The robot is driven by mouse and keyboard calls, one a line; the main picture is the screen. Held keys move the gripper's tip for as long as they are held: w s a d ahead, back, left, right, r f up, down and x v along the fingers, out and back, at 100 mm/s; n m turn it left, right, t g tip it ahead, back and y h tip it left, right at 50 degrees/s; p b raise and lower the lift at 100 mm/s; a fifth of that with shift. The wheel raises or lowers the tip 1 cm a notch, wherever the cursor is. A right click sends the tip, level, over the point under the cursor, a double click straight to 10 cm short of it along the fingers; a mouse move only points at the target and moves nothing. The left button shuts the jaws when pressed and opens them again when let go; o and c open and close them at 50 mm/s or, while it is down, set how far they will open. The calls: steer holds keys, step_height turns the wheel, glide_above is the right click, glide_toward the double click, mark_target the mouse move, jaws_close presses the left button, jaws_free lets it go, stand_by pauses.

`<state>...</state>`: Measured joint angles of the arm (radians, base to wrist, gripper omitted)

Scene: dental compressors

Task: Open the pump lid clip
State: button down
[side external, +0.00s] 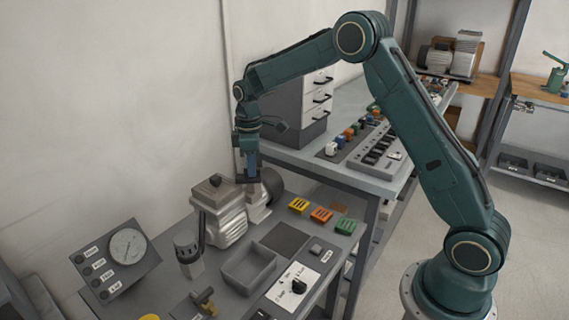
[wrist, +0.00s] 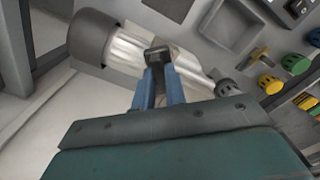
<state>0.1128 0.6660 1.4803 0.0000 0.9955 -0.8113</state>
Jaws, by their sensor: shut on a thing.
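The pump (side external: 230,222) is a grey ribbed metal unit with a boxy lid (side external: 218,194) and a dark motor end (side external: 270,183). It stands at the back of the grey bench. In the wrist view, its silver body (wrist: 128,48) and dark motor end (wrist: 92,36) lie beyond the fingers. The fingers hide part of the clip.
A gauge panel (side external: 120,260) stands at the left. A grey open tray (side external: 248,266) and a switch plate (side external: 293,287) lie in front of the pump. Yellow, orange and green blocks (side external: 321,214) sit to its right. A drawer cabinet (side external: 308,105) stands behind.

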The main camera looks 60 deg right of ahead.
steer(key=m, duration=1.2)
steer(key=shift+d+m, duration=0.1)
steer(key=shift+m, duration=2)
steer(key=c, duration=1.4)
jaws_free()
steer(key=shift+c, duration=0.2)
steer(key=shift+r, duration=0.2)
